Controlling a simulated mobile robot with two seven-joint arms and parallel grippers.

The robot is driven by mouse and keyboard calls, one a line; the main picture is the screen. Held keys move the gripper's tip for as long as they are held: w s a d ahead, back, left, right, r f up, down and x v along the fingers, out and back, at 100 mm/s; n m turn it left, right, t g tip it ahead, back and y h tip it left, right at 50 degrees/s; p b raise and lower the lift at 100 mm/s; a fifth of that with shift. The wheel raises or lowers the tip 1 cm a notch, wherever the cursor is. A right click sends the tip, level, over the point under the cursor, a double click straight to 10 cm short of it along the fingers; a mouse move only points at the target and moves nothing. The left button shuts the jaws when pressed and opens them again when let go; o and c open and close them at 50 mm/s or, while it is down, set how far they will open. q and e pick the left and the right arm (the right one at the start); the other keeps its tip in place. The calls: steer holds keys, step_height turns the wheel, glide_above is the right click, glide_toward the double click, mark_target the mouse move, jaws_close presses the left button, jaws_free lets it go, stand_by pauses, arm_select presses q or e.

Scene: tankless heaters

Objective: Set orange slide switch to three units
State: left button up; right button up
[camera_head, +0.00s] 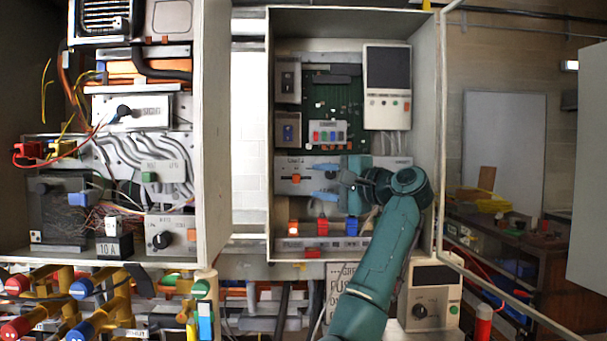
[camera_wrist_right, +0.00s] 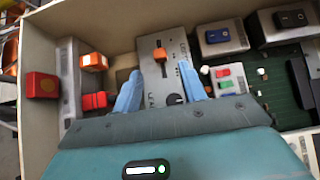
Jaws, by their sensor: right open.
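The orange slide switch (camera_head: 296,179) sits at the left part of a grey panel (camera_head: 285,187) inside the open middle cabinet. In the right wrist view the orange switch (camera_wrist_right: 160,54) stands on the grey panel (camera_wrist_right: 150,43), just beyond and between my fingertips. My right gripper (camera_head: 316,181) points left across the panel, with its two light blue fingers apart and empty. In the right wrist view the open fingers (camera_wrist_right: 160,68) lie on either side of the switch's line, and I see no contact with it. The scale marks are too small to read. My left gripper is not visible.
A black knob (camera_wrist_right: 176,99) is on the same panel, between my fingers. Red and orange blocks (camera_wrist_right: 95,62) lie beside the panel. A green circuit board (camera_head: 335,97) and a white box (camera_head: 387,85) are above. The cabinet wall (camera_head: 426,140) stands right of my gripper.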

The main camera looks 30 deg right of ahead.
mark_target(300, 179)
steer(key=p+x, duration=0.1)
steer(key=x, duration=0.4)
steer(key=shift+w, duration=0.45)
steer(key=shift+c, duration=0.3)
jaws_close()
